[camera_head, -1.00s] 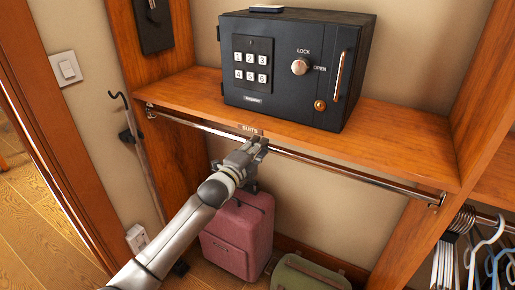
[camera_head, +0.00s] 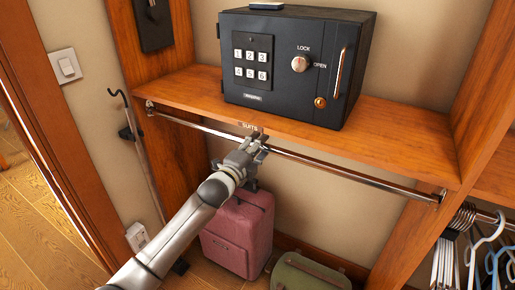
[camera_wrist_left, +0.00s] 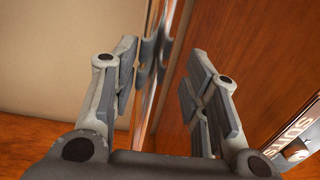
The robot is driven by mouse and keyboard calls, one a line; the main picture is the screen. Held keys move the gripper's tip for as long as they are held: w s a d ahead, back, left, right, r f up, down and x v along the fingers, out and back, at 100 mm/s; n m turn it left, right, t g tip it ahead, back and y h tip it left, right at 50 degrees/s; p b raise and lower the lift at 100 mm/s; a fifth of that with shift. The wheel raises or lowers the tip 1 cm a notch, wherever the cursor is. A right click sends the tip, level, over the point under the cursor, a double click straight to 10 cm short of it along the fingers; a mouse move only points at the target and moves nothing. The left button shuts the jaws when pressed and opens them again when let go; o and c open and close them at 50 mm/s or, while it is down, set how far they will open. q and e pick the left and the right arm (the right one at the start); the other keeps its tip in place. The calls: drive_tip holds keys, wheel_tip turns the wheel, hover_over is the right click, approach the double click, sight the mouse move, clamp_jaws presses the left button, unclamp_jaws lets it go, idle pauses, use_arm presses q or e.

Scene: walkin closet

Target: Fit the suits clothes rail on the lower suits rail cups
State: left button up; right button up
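The suits clothes rail (camera_head: 345,170) is a long chrome bar under the front edge of the wooden shelf. Its left end is at the left cup (camera_head: 150,108) and its right end is at the right cup (camera_head: 438,198); how deep each end sits is too small to tell. My left gripper (camera_head: 258,145) is at the rail, just below the SUITS label (camera_head: 247,126). In the left wrist view my left gripper (camera_wrist_left: 163,95) has its fingers apart, with the rail (camera_wrist_left: 152,85) showing between them and visible gaps beside it. My right gripper is not in view.
A black safe (camera_head: 297,65) stands on the shelf (camera_head: 400,145) above the rail. A pink suitcase (camera_head: 238,235) and a green bag (camera_head: 308,275) are on the floor below. Hangers (camera_head: 470,250) hang at the lower right. A hooked pole (camera_head: 140,150) leans at the left.

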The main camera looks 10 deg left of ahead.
use_arm(q)
drive_tip(key=v, duration=1.2)
idle(0.3)
idle(0.4)
